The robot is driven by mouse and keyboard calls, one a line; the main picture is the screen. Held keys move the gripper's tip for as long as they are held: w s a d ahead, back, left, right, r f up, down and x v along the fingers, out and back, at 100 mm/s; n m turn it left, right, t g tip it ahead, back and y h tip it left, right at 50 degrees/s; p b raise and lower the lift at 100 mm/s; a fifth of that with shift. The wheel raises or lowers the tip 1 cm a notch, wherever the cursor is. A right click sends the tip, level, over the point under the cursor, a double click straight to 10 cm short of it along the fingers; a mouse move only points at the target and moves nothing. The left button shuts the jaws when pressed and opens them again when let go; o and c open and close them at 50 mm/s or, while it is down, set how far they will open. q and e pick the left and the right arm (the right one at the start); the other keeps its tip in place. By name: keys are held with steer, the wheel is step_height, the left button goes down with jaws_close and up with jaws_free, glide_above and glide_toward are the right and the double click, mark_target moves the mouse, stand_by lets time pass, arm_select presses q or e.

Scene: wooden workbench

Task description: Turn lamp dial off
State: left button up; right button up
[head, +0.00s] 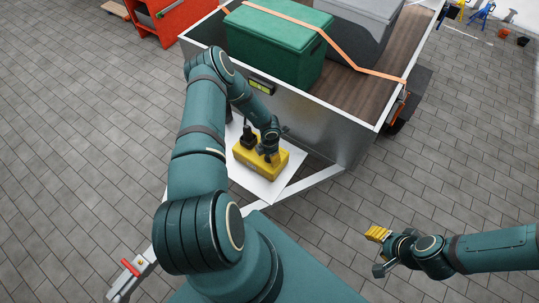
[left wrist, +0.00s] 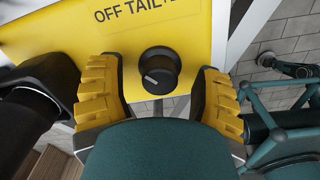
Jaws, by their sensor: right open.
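A yellow box (head: 258,171) sits on the white plate at the front of a trailer. In the left wrist view its yellow panel (left wrist: 60,32) carries printing that starts "OFF TAIL", cut off at the edge. A black round dial (left wrist: 159,70) with a pale pointer mark sits on the panel. My left gripper (head: 270,152) is over the box. In the left wrist view its yellow fingers (left wrist: 160,80) are open, one on each side of the dial, with gaps to it. My right gripper (head: 377,234) is open and empty, away from the box at the right.
The trailer's metal wall (head: 300,118) rises behind the box. A green chest (head: 275,45) and a grey chest (head: 365,25) are strapped inside. A black part (left wrist: 30,105) stands close to the left finger.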

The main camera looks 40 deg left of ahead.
arm_select(q)
steer(key=shift+r, duration=0.15)
step_height(320, 180, up, 12)
stand_by(0.6)
stand_by(0.4)
steer(key=d+r+m+t, duration=0.2)
steer(key=d+r+m, duration=0.2)
steer(key=d+m, duration=1.1)
steer(key=s+d+r+m+h, duration=0.3)
steer(key=s+d+r+m, duration=0.1)
steer(key=s+d+m, duration=0.6)
steer(key=d+m, duration=0.3)
steer(key=m, duration=0.3)
steer(key=shift+s+r+h, duration=0.2)
steer(key=shift+r+h, duration=0.1)
steer(key=shift+h, duration=0.1)
